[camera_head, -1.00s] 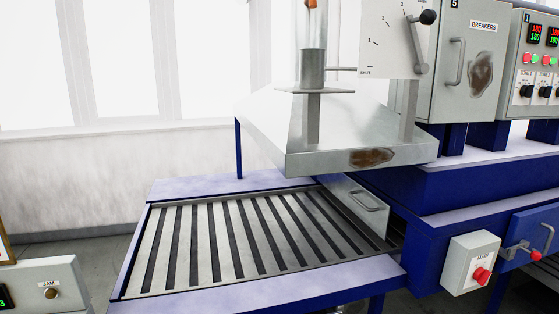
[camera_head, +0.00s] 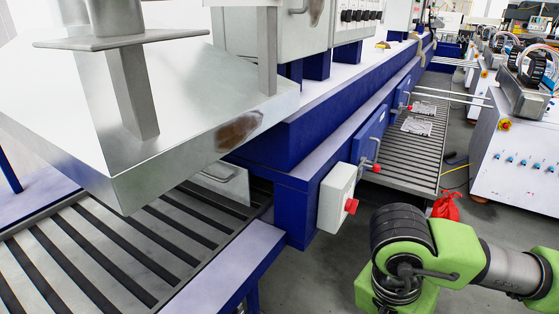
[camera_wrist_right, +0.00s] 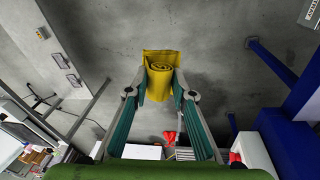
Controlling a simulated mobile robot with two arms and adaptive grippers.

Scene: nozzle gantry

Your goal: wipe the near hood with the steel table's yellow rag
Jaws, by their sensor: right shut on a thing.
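The near hood (camera_head: 190,120) is a sloped steel canopy at the left of the head view. A brown stain (camera_head: 238,131) marks its front lip. In the right wrist view my right gripper (camera_wrist_right: 160,88) is shut on the rolled yellow rag (camera_wrist_right: 162,70), which shows between and beyond its fingertips. My right arm (camera_head: 420,255) enters the head view at the lower right, apart from the hood; its gripper and the rag are out of that view. My left gripper is not in view.
A slatted conveyor bed (camera_head: 110,250) lies under the hood. A grey box with a red button (camera_head: 340,198) juts out from the blue frame. A red bag (camera_head: 445,206) lies on the floor behind my arm. An aisle of floor runs between the machine and white cabinets (camera_head: 515,140).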

